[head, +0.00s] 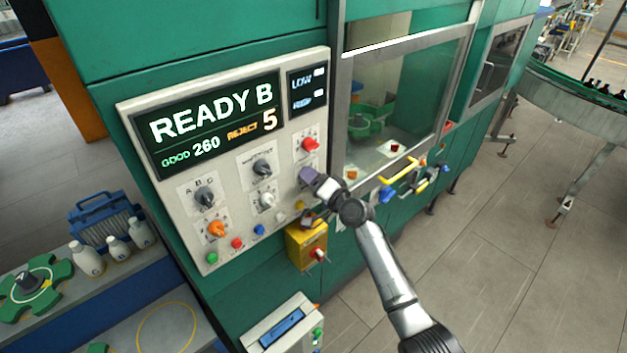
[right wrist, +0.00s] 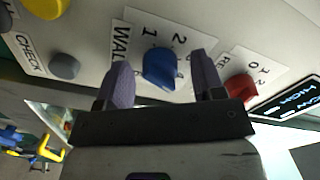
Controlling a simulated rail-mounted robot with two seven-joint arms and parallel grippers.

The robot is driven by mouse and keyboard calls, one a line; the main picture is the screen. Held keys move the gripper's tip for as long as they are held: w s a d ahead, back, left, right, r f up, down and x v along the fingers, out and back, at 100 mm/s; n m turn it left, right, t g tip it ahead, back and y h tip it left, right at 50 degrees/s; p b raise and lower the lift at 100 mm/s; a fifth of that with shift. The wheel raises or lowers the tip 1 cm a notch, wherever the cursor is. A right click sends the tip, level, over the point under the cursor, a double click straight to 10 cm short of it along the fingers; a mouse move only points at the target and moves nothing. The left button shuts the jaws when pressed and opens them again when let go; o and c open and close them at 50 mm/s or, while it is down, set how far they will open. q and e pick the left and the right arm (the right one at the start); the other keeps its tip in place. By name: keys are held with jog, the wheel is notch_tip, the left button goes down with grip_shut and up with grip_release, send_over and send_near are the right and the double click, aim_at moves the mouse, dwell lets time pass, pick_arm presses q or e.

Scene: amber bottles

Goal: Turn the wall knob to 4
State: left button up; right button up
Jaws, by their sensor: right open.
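The wall knob (right wrist: 160,72) is blue and sits on a white label on the panel. The label shows part of the word "WALL" and the digits 1 and 2; other digits are partly covered. My right gripper (right wrist: 159,80) is open, with one purple finger on each side of the blue knob. I cannot tell whether the fingers touch it, nor which number the knob points at. In the head view my right gripper (head: 312,180) is at the panel's right side and hides the blue knob. My left gripper is not in view.
A red knob (right wrist: 240,89) is close beside one finger, and a grey button (right wrist: 65,66) lies on the other side. The panel (head: 222,178) carries several other knobs and buttons. A yellow box (head: 306,245) and yellow door handle (head: 398,178) stick out near my right arm.

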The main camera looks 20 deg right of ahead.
jog(key=v, duration=1.3)
jog(key=shift+s+d, duration=0.2)
jog(key=shift+s, duration=0.2)
